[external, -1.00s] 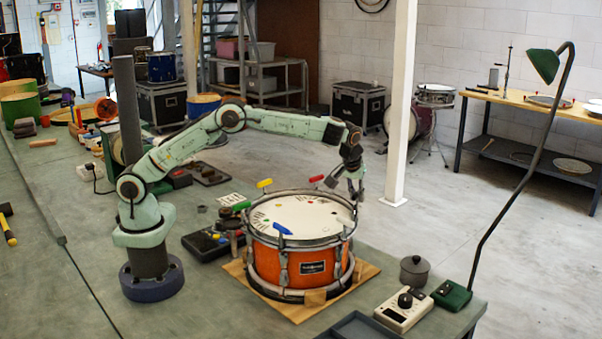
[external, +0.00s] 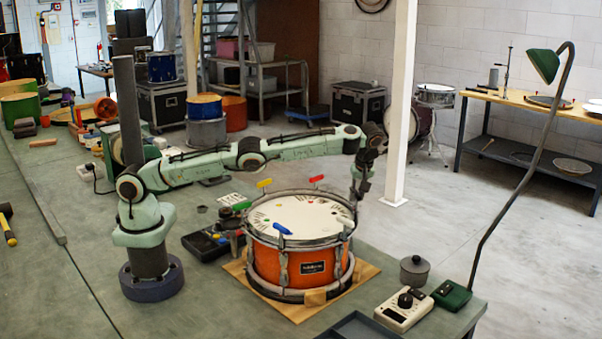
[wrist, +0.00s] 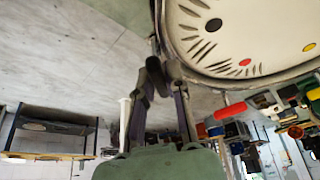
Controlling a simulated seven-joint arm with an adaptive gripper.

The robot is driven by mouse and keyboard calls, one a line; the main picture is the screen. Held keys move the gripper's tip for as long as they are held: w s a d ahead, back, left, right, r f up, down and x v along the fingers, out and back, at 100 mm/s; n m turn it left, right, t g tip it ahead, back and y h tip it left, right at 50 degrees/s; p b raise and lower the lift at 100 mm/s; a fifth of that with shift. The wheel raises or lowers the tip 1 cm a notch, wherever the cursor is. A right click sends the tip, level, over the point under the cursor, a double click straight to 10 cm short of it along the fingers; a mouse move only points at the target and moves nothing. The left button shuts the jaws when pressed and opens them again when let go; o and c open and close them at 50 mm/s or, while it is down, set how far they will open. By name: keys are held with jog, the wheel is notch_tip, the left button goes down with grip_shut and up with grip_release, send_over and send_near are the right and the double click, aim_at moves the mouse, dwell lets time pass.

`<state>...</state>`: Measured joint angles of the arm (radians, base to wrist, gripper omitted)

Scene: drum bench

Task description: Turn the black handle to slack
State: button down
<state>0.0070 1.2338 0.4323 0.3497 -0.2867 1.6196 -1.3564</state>
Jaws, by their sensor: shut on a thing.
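The orange drum (external: 300,265) stands on the bench. Its white head carries coloured dots and fans of dark tick marks. The black handle (wrist: 154,68) is at the drum's far right rim. It shows only as a dark piece between my fingertips in the wrist view, mostly covered by them. My gripper (external: 357,194) points down at that rim and is shut on the black handle; its fingers also show in the wrist view (wrist: 160,75). A black dot (wrist: 213,25) with tick marks lies on the head near it. The handle's exact angle cannot be told.
Yellow (external: 264,183), red (external: 316,178), green (external: 241,206) and blue (external: 282,229) handles stand around the rim. A grey lidded pot (external: 414,271) and a meter (external: 403,309) sit at the right. A lamp (external: 520,180) rises at the bench's right edge.

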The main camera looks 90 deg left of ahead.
jog(key=shift+f, duration=0.1)
dwell(0.5)
jog(key=c, duration=1.1)
grip_release()
